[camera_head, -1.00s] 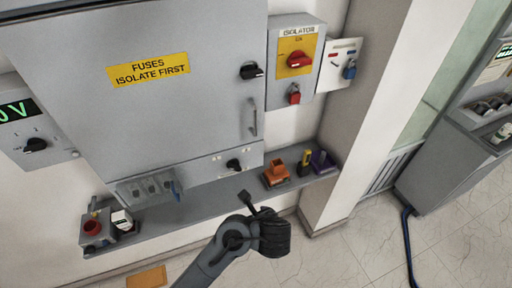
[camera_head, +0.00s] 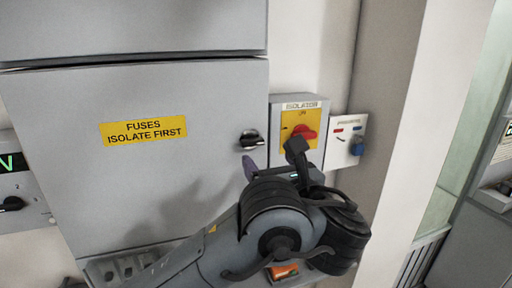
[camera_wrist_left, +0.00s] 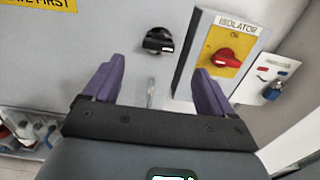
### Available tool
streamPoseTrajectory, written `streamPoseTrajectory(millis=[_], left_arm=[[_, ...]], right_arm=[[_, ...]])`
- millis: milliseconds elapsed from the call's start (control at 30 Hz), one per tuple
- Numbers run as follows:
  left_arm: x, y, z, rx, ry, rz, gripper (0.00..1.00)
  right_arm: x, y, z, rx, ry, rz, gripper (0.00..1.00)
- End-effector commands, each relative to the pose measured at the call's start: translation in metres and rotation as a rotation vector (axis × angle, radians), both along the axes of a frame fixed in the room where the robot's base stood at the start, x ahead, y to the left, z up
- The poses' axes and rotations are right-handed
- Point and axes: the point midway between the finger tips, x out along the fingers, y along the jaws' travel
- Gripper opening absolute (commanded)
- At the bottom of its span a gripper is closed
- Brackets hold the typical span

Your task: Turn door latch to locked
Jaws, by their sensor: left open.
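The door latch (camera_head: 251,139) is a black knob near the right edge of the grey cabinet door (camera_head: 60,120). It also shows in the left wrist view (camera_wrist_left: 158,40), just beyond and between the fingertips. My left gripper (camera_head: 272,165) is in front of the door's right edge, a little below the latch. In the left wrist view my left gripper (camera_wrist_left: 160,80) has its two purple fingers spread wide with nothing between them. The fingers look apart from the latch. My left arm hides the lower right of the door. My right gripper is not in view.
The isolator box (camera_head: 281,108) with its red rotary switch (camera_head: 304,132) is close right of the latch. A white panel with a blue padlock (camera_head: 357,148) hangs further right. A grey pillar (camera_head: 385,75) stands beyond it.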

Motion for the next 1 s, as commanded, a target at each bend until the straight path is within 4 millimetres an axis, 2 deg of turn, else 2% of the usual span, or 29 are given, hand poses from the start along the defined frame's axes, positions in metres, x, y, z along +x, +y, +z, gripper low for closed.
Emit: streamPoseTrajectory(millis=[300, 500, 700, 1000], left_arm=[[0.049, 0.018, 0.003, 0.003, 0.000, 0.006, 0.85], [0.073, 0.026, 0.001, 0.001, 0.001, 0.004, 0.85], [0.086, 0.030, 0.000, -0.001, 0.001, 0.003, 0.85], [0.088, 0.030, 0.000, -0.002, 0.002, 0.001, 0.85]], right_arm=[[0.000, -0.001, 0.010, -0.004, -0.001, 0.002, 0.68], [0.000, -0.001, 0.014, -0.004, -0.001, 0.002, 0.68], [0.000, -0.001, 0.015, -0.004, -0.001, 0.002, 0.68], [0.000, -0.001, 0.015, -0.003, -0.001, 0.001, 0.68]])
